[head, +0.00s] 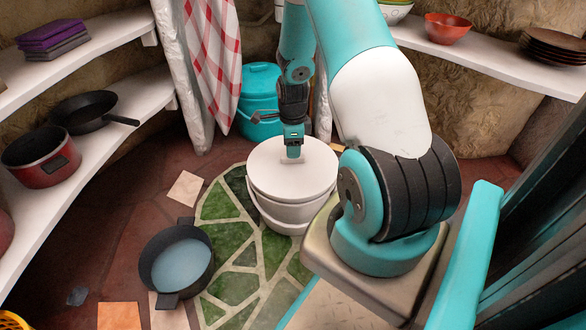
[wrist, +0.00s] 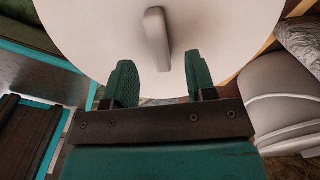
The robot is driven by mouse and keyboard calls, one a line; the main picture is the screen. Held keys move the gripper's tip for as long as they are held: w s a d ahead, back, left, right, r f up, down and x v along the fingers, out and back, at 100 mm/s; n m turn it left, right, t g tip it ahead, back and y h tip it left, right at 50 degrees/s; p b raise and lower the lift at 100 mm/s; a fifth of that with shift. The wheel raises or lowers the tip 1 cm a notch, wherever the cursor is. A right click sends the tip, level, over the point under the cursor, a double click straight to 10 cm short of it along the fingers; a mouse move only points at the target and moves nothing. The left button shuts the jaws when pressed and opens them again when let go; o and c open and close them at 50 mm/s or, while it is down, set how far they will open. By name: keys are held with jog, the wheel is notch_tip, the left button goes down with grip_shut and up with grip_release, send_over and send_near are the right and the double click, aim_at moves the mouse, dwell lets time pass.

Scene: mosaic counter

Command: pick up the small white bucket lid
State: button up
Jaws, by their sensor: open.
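The small white bucket lid (head: 268,165) lies on top of a white bucket (head: 291,213) in the middle of the head view. It fills the upper part of the wrist view as a pale disc (wrist: 92,30). Its raised bar handle (wrist: 157,40) stands up from its middle. My gripper (head: 292,152) is over the lid in the head view. In the wrist view my gripper (wrist: 160,82) is open and empty. Its two green fingers point toward the handle, one to each side, with the handle beyond their tips. I cannot tell the exact height between fingers and lid.
The bucket stands on a green mosaic patch (head: 222,205). A dark pot (head: 150,262) stands on the floor at left. A teal lidded pot (head: 259,90) stands behind. Shelves with a red pot (head: 42,170), a black pan (head: 84,112) and bowls (head: 447,27) line both sides.

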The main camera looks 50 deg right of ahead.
aim_at(293, 161)
notch_tip(293, 161, down, 4)
jog(key=shift+r+b, duration=0.2)
jog(key=shift+b, duration=0.8)
jog(key=shift+r, duration=0.15)
jog(key=c, duration=0.9)
grip_shut()
jog(key=shift+r, duration=0.15)
